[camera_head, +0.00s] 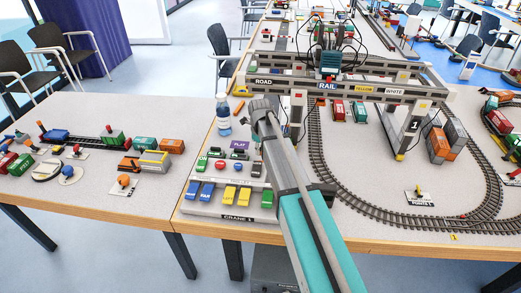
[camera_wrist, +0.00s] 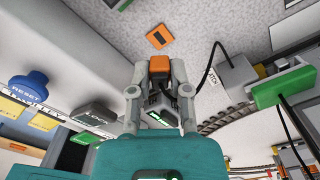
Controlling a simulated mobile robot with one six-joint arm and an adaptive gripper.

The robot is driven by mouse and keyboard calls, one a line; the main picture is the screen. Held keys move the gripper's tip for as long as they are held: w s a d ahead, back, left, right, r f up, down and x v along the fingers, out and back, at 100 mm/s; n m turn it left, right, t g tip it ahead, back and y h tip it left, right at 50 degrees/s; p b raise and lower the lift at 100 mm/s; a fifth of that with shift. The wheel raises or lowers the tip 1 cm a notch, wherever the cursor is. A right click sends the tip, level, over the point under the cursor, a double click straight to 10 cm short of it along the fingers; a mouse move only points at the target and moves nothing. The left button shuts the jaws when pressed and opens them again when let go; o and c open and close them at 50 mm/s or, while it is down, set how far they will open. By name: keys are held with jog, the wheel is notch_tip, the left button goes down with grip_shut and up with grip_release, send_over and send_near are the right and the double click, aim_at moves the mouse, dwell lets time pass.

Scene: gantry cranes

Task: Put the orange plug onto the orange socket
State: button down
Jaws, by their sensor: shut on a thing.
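In the wrist view my gripper (camera_wrist: 159,78) is shut on the orange plug (camera_wrist: 159,64), which sits between its two grey fingertips. The orange socket (camera_wrist: 160,37), a small tilted orange block with a dark slot, lies on the pale speckled surface beyond the plug. A gap of that surface shows between plug and socket in the picture; the height of the plug above it I cannot tell. In the head view my arm reaches in from below, and the gripper and plug cannot be made out there.
In the wrist view a black cable (camera_wrist: 205,66) loops beside my right finger to a grey block (camera_wrist: 236,72). A green block (camera_wrist: 282,87) with a cable is at right. A blue RESET button (camera_wrist: 28,86) is at left. The gantry crane (camera_head: 330,85) stands close beyond my arm.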

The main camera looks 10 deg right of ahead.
jog(key=shift+f+b, duration=1.75)
jog(key=shift+f, duration=0.25)
jog(key=shift+f+b, duration=0.3)
jog(key=shift+b, duration=0.05)
dwell(1.0)
jog(key=c, duration=0.5)
grip_release()
jog(key=shift+o, duration=0.3)
jog(key=o, duration=0.4)
jog(key=shift+r, duration=0.1)
jog(key=shift+r+p, duration=3.4)
jog(key=shift+p, duration=0.15)
